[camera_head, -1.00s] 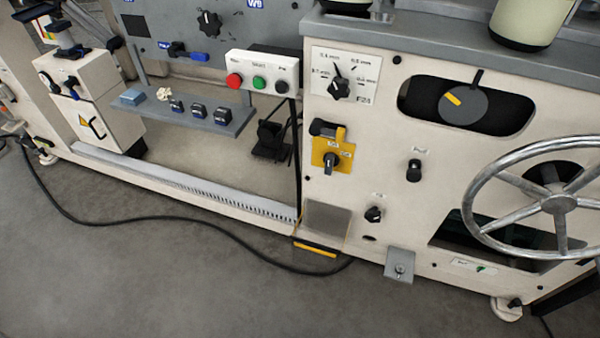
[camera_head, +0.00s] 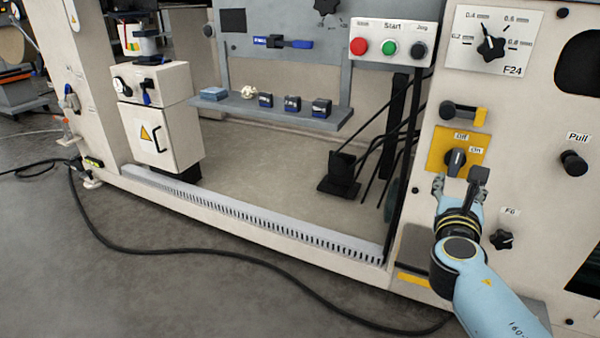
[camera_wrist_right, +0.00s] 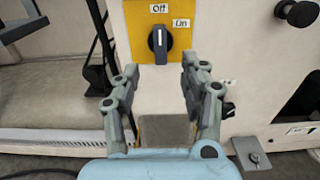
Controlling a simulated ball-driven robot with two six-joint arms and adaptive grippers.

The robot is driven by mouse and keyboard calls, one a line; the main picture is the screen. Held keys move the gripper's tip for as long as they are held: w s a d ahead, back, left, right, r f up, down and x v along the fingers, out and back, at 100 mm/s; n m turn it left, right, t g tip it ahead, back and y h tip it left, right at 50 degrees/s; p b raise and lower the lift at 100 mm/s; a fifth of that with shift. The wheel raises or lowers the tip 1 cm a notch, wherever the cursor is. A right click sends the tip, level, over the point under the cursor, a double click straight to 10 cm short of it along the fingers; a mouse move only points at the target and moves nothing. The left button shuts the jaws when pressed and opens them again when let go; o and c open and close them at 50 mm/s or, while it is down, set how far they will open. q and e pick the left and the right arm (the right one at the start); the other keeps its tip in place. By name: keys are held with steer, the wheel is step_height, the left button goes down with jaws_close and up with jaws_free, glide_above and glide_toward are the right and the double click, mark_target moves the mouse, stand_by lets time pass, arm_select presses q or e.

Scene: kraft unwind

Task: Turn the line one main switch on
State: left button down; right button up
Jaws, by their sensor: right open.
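The line one main switch is a black rotary knob (camera_head: 455,161) on a yellow plate (camera_head: 439,151) on the cream machine front. The knob also shows in the right wrist view (camera_wrist_right: 160,44), upright, its white mark pointing up towards the "Off" label; the "On" label is at its upper right. My right gripper (camera_head: 460,187) is open and empty, just below and in front of the knob. In the right wrist view its two fingers (camera_wrist_right: 160,78) stand apart on either side below the knob, with no contact visible. My left gripper is not in view.
A black-and-yellow latch (camera_head: 463,113) sits just above the plate. A "Pull" knob (camera_head: 573,162) and a star knob (camera_head: 501,239) are to the right. A button box (camera_head: 393,40) with red, green and black buttons is up left. A black cable (camera_head: 250,259) crosses the floor.

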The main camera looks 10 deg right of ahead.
mark_target(457, 159)
steer(key=b+x, duration=0.2)
steer(key=x, duration=0.7)
steer(key=shift+w+d, duration=0.1)
steer(key=shift+w, duration=0.3)
steer(key=shift+w+d+r, duration=0.1)
steer(key=shift+w+d, duration=0.1)
steer(key=shift+w, duration=0.1)
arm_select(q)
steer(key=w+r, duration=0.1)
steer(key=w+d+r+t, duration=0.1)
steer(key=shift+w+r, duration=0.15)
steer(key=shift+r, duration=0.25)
arm_select(e)
jaws_close()
